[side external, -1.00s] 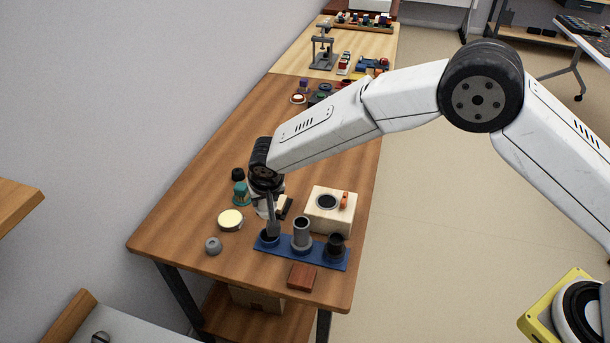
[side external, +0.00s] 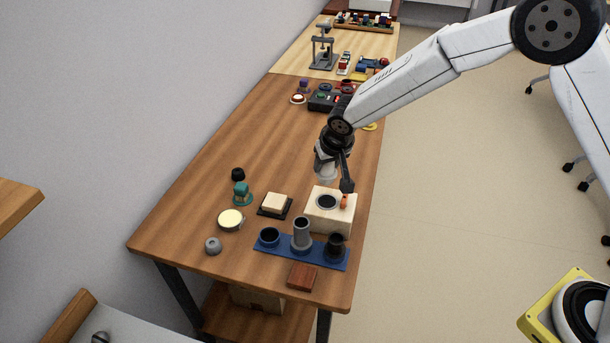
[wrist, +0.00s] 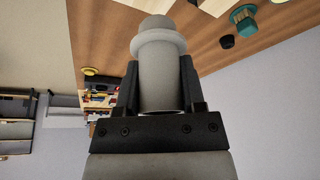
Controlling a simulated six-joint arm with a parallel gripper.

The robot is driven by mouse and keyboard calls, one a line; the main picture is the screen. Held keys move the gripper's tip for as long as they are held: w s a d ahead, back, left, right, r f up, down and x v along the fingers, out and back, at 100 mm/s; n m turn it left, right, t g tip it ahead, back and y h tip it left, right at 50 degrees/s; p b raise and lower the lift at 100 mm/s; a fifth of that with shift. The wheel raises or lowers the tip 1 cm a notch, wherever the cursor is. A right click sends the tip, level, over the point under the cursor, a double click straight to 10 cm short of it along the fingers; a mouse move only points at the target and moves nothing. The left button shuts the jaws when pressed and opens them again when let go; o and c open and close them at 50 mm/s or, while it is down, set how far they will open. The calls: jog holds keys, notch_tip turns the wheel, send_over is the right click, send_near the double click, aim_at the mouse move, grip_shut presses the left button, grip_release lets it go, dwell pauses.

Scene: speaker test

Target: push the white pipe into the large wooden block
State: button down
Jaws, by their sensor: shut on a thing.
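The white pipe (wrist: 160,80), a short pale tube with a collar, is held between the two dark fingers of my gripper (wrist: 160,72) in the wrist view. In the side view the pipe (side external: 324,170) hangs from my gripper (side external: 336,178), just above the back of the large wooden block (side external: 320,222). The pipe is apart from the block as far as I can tell. The block is pale, with a round dark hole (side external: 327,202) in its top and a small orange piece (side external: 344,202) beside the hole. One finger is partly hidden in the side view.
A blue rack (side external: 285,254) in front of the block holds a grey pipe (side external: 302,233) and dark cups. A brown block (side external: 301,277), a cream disc (side external: 230,219), a grey knob (side external: 213,245) and a black tray with a cream block (side external: 274,203) stand nearby.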

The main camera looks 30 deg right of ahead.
aim_at(328, 184)
jog(key=shift+d, duration=0.35)
jog(key=shift+f, duration=0.1)
jog(key=shift+f, duration=3.3)
jog(key=shift+s+f, duration=0.1)
jog(key=shift+f, duration=1.4)
dwell(0.9)
jog(key=shift+c, duration=0.5)
grip_release()
jog(key=shift+r, duration=0.1)
